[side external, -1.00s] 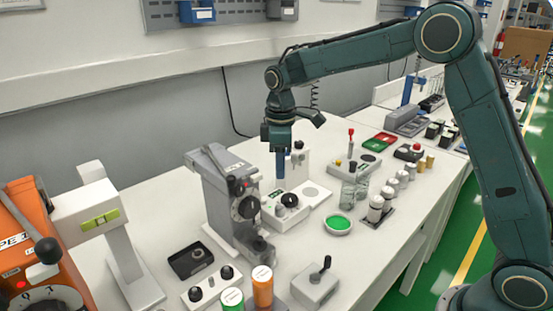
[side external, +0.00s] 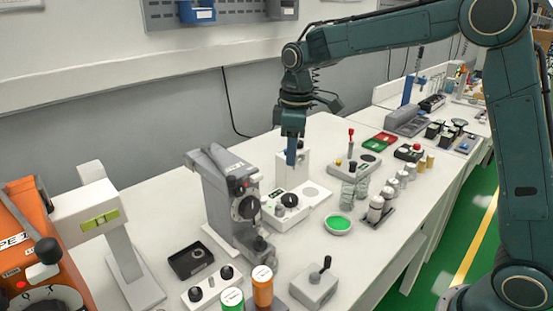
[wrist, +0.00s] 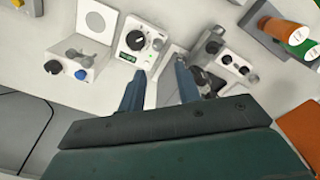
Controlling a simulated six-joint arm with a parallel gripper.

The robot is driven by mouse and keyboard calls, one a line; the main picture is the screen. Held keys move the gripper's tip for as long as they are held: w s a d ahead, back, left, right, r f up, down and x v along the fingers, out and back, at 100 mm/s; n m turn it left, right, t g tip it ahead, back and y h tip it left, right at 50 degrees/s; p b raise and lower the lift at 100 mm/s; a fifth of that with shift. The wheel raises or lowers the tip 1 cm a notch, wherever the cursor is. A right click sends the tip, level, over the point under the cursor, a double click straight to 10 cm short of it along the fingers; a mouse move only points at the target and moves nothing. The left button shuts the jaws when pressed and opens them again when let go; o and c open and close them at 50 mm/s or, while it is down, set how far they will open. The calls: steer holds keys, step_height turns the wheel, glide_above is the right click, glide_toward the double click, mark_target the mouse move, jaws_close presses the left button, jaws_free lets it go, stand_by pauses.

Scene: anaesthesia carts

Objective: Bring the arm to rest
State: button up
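My gripper (side external: 291,160) hangs above the white bench, fingers pointing down, in the side external view. It is in front of or over a white instrument with a black knob (side external: 289,201); the exact distance is hard to tell. In the wrist view, the two blue fingers of my gripper (wrist: 158,72) stand apart with nothing between them. The knobbed instrument (wrist: 137,42) shows just beyond the fingertips. My arm reaches in from the right, over the bench.
A grey microscope-like device (side external: 230,195) stands left of the gripper. An orange machine (side external: 25,235) is at the far left. A green dish (side external: 339,224), glass beakers and several white-capped jars stand to the right. Small boxes (side external: 317,284) are at the front. The space above the bench is clear.

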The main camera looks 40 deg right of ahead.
steer(key=s+d+r+m+t, duration=0.1)
steer(key=s+m, duration=0.3)
steer(key=s, duration=1)
steer(key=s+d+r+m+t, duration=0.1)
steer(key=s+r+m+t, duration=0.2)
steer(key=s, duration=1.1)
steer(key=shift+s+d+r+m+t, duration=0.15)
steer(key=shift+s+m+t, duration=0.15)
steer(key=shift+m+t, duration=0.2)
